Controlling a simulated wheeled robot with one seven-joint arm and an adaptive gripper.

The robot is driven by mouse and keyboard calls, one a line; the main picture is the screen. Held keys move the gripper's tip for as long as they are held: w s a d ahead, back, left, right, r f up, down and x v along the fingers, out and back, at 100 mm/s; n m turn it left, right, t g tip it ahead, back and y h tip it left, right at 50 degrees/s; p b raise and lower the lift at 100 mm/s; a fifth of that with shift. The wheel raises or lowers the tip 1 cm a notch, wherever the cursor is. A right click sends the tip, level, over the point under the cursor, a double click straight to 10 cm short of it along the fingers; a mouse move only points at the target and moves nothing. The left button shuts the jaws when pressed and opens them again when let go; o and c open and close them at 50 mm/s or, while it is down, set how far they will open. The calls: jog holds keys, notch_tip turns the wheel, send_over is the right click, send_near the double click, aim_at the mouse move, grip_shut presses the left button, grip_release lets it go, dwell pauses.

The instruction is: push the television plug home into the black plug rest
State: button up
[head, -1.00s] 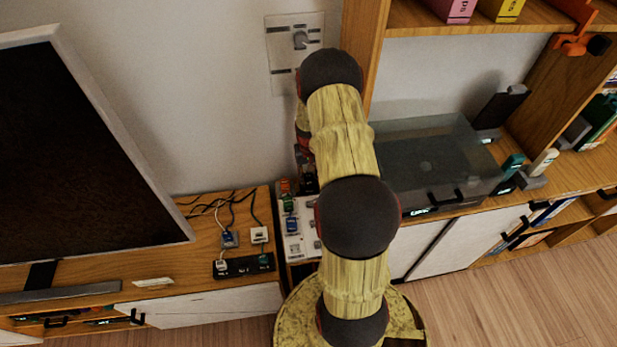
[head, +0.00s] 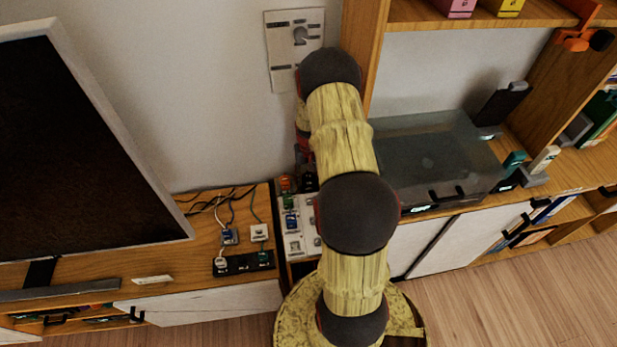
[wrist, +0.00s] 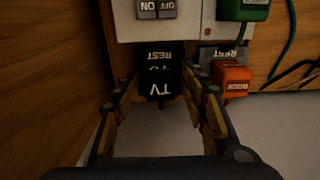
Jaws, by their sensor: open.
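In the wrist view the black television plug (wrist: 154,91), marked TV in upside-down letters, stands in line with the black plug rest (wrist: 158,53), marked REST. The rest is at the edge of a white panel (wrist: 185,23). The plug and rest overlap in this view; I cannot tell how deep the plug sits. My gripper (wrist: 160,98) is open, with one finger on each side of the plug. A gap shows on the left; contact on the right is unclear. In the head view my arm mostly hides the gripper, plug and rest.
An orange plug (wrist: 230,81) sits close to the right finger, by a grey rest (wrist: 221,54). A green plug (wrist: 243,9) is above it. A wooden side (wrist: 45,75) rises at left. In the head view a black strip (head: 243,264) with plugs lies left of the panel.

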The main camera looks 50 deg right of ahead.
jog(key=shift+o, duration=0.2)
notch_tip(320, 180, up, 12)
dwell(0.6)
dwell(0.5)
jog(key=s+a+r+n+t, duration=0.2)
jog(key=s+a+r, duration=0.3)
jog(key=a+r, duration=0.5)
jog(key=s+a+r+n+t, duration=0.1)
jog(key=s+a+r+n, duration=0.2)
jog(key=a+r, duration=0.7)
jog(key=s+a+r+n+t, duration=0.2)
jog(key=s+a+r, duration=0.4)
jog(key=a+r, duration=0.5)
jog(key=a+n, duration=0.1)
jog(key=a, duration=0.5)
jog(key=shift+s+a+t, duration=0.15)
jog(key=shift+s+t, duration=0.15)
jog(key=shift+s, duration=0.1)
